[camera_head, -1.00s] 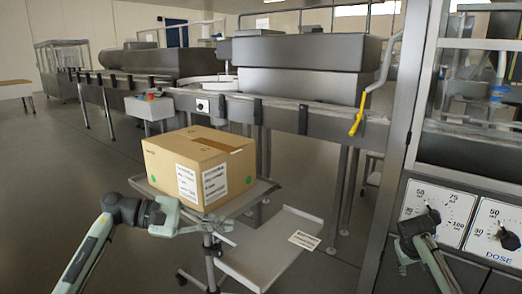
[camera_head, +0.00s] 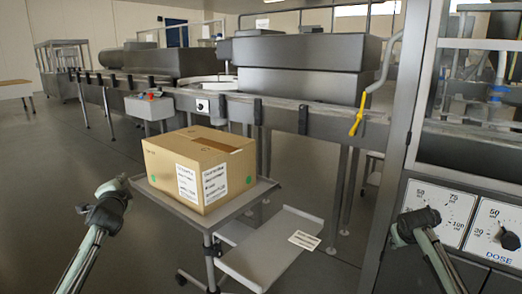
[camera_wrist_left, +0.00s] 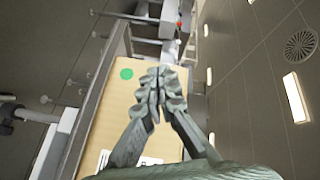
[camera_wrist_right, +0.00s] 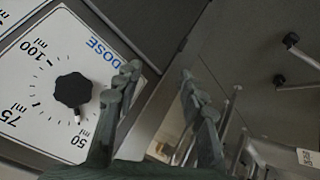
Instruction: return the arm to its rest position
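My left gripper (camera_head: 116,184) is raised at the left of the head view, to the left of the cardboard box and apart from it. In the left wrist view its fingers (camera_wrist_left: 158,82) are pressed together with nothing seen between them; the box (camera_wrist_left: 125,105) lies behind them. My right gripper (camera_head: 415,222) is at the lower right in front of the dosing machine. In the right wrist view its fingers (camera_wrist_right: 158,75) are spread apart and empty, next to a dial panel (camera_wrist_right: 45,100).
The cardboard box (camera_head: 200,165) with white labels stands on a grey wheeled cart (camera_head: 240,203); a lower shelf (camera_head: 265,255) sticks out beside it. The dosing machine (camera_head: 395,130) stands close on the right. A conveyor (camera_head: 290,110) runs behind. The floor (camera_head: 60,160) at left is clear.

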